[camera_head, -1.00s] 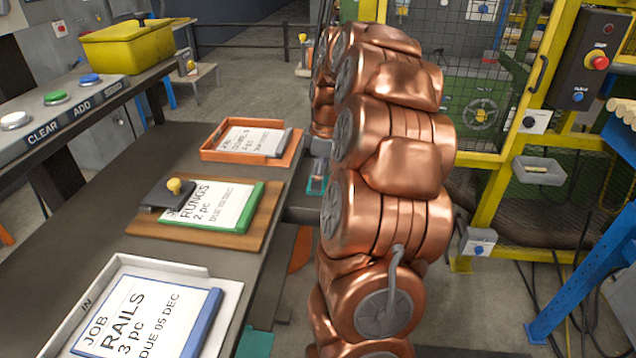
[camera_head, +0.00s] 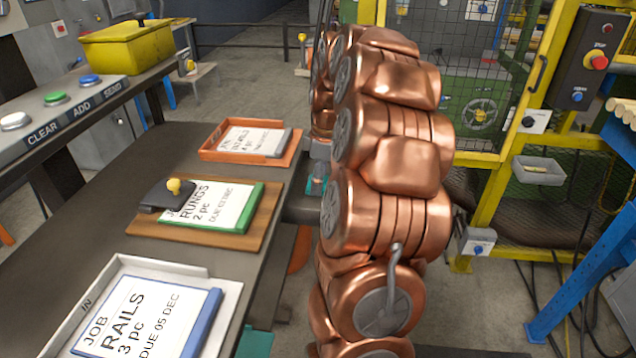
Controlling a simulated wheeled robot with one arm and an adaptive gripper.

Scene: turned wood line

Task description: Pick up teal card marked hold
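A small teal patch (camera_head: 316,186) shows beside the far right edge of the dark bench, just left of my copper arm. It may be the teal card, but it is too small and too covered for me to read any marking. A grey part at the end of my arm, which looks like my gripper (camera_head: 319,152), hangs directly above the patch. My own arm links hide much of it. I cannot see its fingers clearly, nor whether they touch the teal patch.
The dark bench (camera_head: 190,270) holds a white tray (camera_head: 225,300) with a RAILS card, a wooden board (camera_head: 262,220) with a green-edged RUNGS card, and an orange tray (camera_head: 291,157) with another card. A button panel (camera_head: 60,108) and yellow bin (camera_head: 125,45) stand left. A yellow-framed cage stands right.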

